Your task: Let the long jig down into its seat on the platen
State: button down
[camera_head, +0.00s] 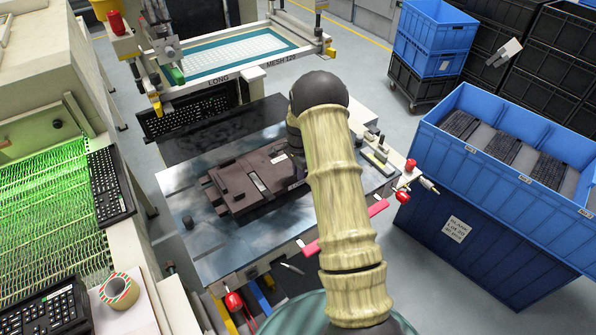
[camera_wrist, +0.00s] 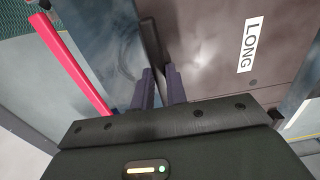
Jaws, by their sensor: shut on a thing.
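The long jig (camera_head: 235,187) is a dark brown, stepped plate over the shiny grey platen (camera_head: 225,245) in the head view. A dark shadow lies along its near edge, but I cannot tell how large any gap beneath it is. In the wrist view the jig (camera_wrist: 215,45) shows at the right with a white LONG label, and the platen (camera_wrist: 100,40) at the left. My gripper (camera_wrist: 160,82) is shut on a dark upright part at the jig's edge. In the head view my arm hides the gripper and the jig's right end. The seat's fit is hidden.
A screen frame (camera_head: 225,58) marked LONG, MESH 120 stands behind the platen. A small dark knob (camera_head: 188,222) is on the platen's left. A red bar (camera_head: 375,208) runs along the front edge. A blue crate (camera_head: 480,160) with keyboards stands at right.

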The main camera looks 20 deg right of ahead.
jog(key=shift+w+f+b, duration=0.1)
jog(key=shift+f+b, duration=1.2)
jog(key=shift+f, duration=0.6)
dwell(2.9)
jog(key=c, duration=1.4)
grip_release()
jog(key=shift+o, duration=0.4)
jog(key=shift+f, duration=0.1)
jog(key=shift+r+p, duration=2.1)
jog(key=shift+r, duration=1.45)
